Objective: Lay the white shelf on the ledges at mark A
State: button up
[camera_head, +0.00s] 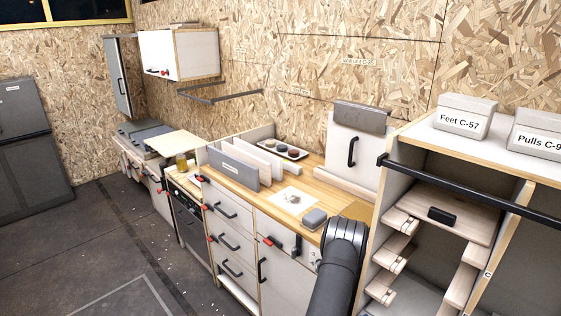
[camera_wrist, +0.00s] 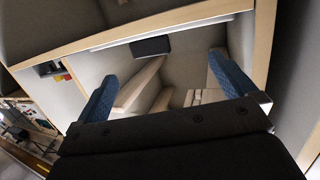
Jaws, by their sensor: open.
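A pale board (camera_head: 455,199) with a black block (camera_head: 438,214) on its front lies level in the upper part of the open cabinet, on the topmost ledges. Its tint looks light wood; I cannot tell if it is the white shelf. Pairs of wooden ledges (camera_head: 386,253) run down the cabinet's side walls below it, and ledges also show in the wrist view (camera_wrist: 140,84). A mark C (camera_head: 487,274) is on the cabinet's upright; mark A is not readable. My gripper (camera_wrist: 163,70) is open and empty, facing the cabinet inside, with the black block beyond its blue fingers.
A black bar (camera_head: 470,188) crosses the cabinet front. Boxes labelled Feet (camera_head: 463,117) and Pulls (camera_head: 535,135) stand on top. The counter at left holds upright panels (camera_head: 233,168), a tray of small round things (camera_head: 280,148) and a grey block (camera_head: 314,218).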

jog(key=c, duration=1.3)
jog(key=shift+g+y, duration=0.9)
jog(key=s+f, duration=0.1)
jog(key=s+d+f, duration=0.1)
jog(key=s, duration=0.1)
jog(key=s+d+f, duration=0.1)
jog(key=s+f, duration=0.1)
jog(key=shift+d+f, duration=0.1)
jog(key=shift+d, duration=0.1)
jog(key=w+a+f+n+g+y, duration=0.1)
jog(key=w+f+n+g+y, duration=0.4)
jog(key=n+y, duration=0.55)
jog(key=s+d+r+n+g+y, duration=0.2)
jog(key=s+r+n+g+y, duration=0.1)
jog(key=s+r+n, duration=0.4)
jog(key=w+d+r+n, duration=0.1)
jog(key=w+d+r, duration=0.1)
jog(key=w+r, duration=0.1)
jog(key=w+d+r+n+t, duration=0.1)
jog(key=w+d+r, duration=0.1)
jog(key=w+r, duration=0.1)
jog(key=w+d+r+n+t+h, duration=0.1)
jog(key=w+d+r+n, duration=0.1)
jog(key=w+d+r, duration=0.1)
jog(key=shift+w+d+r, duration=0.1)
jog(key=shift+w+r, duration=0.4)
jog(key=shift+r, duration=0.35)
